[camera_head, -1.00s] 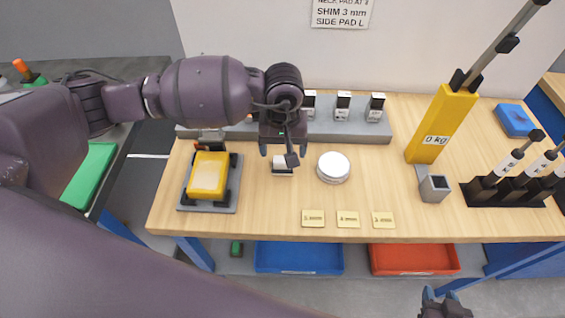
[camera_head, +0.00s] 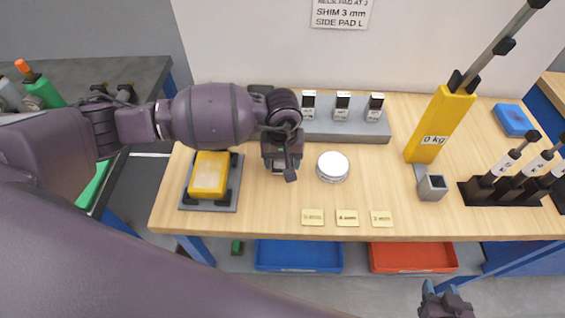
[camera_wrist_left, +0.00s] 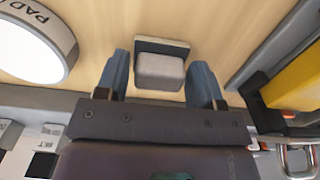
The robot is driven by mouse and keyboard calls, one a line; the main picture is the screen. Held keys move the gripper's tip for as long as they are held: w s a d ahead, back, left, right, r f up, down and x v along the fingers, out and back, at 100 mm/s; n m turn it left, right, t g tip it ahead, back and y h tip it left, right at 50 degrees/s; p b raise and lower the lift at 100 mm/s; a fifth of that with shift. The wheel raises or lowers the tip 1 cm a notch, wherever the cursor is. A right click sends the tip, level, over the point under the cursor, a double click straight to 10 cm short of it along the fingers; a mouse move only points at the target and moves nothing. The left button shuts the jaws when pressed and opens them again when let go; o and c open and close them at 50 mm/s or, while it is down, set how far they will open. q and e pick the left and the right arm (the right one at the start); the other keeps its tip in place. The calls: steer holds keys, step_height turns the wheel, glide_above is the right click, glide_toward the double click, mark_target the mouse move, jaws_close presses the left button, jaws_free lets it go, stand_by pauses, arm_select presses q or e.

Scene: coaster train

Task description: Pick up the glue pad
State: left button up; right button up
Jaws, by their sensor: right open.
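A small pale grey block with a thin dark-edged backing (camera_wrist_left: 160,70), apparently the glue pad, lies on the wooden table. In the head view it is mostly hidden under my left gripper (camera_head: 281,168). My left gripper is open and points down over it. In the left wrist view its two fingers stand on either side of the block, with gaps and no visible contact. My right gripper (camera_head: 445,302) is open at the bottom edge of the head view, away from the table.
A round white tin (camera_head: 333,166), lettered "PAD" in the left wrist view, stands just right of my left gripper. A yellow block (camera_head: 208,174) sits in a dark holder to the left. A grey rack (camera_head: 345,131) with small bottles stands behind. Three small labelled plates (camera_head: 347,218) lie in front.

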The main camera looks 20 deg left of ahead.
arm_select(q)
steer(key=c, duration=0.7)
steer(key=shift+c, duration=0.2)
steer(key=shift+r, duration=0.1)
steer(key=shift+r, duration=0.25)
step_height(320, 180, up, 19)
steer(key=b, duration=0.1)
steer(key=shift+r, duration=0.2)
